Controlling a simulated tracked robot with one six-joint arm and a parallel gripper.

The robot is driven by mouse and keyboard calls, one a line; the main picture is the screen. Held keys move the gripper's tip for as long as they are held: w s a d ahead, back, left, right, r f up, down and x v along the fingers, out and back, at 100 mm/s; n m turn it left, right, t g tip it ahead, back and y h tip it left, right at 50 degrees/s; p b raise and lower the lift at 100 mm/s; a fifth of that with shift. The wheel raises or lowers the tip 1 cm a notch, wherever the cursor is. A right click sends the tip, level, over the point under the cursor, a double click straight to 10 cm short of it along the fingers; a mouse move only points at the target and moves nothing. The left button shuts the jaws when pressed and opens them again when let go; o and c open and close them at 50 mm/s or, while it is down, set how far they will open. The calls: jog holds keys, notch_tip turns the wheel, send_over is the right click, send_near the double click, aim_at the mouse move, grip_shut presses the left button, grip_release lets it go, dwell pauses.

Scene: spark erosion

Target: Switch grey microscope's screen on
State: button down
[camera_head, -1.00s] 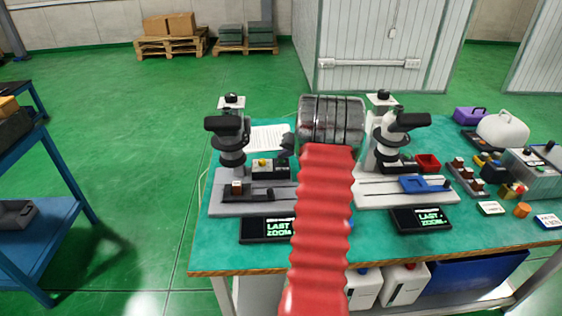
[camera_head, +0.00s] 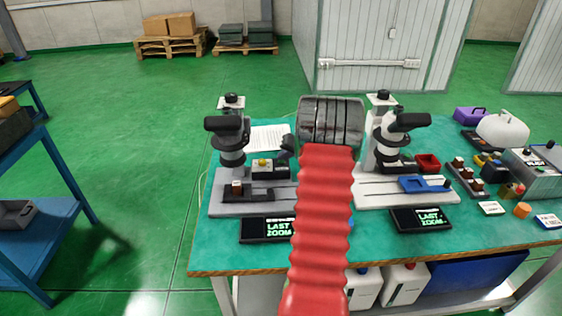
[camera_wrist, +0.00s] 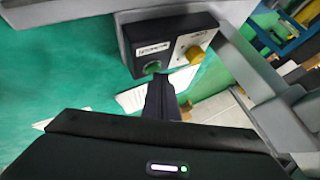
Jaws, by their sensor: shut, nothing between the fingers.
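The grey microscope (camera_head: 231,150) stands on a grey base at the left of the green-topped table. Its dark screen (camera_head: 266,229) lies in front of the base and shows bright green "LAST ZOOM" text. A dark control box (camera_head: 270,169) sits on the base's right side. In the wrist view, the control box (camera_wrist: 140,38) has a green button (camera_wrist: 152,67) and a yellow knob (camera_wrist: 195,54). My gripper (camera_wrist: 160,80) is shut and empty, its tips close to the green button. I cannot tell whether they touch. In the head view my wrist hides most of the gripper.
A white microscope (camera_head: 388,135) stands to the right, with its own lit screen (camera_head: 421,219) in front. A paper sheet (camera_head: 268,137) lies behind the control box. Trays, small parts and a grey box (camera_head: 537,173) crowd the table's right end.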

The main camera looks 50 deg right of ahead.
jog(key=shift+r, duration=0.7)
jog(key=shift+r, duration=0.1)
jog(key=shift+r, duration=2.9)
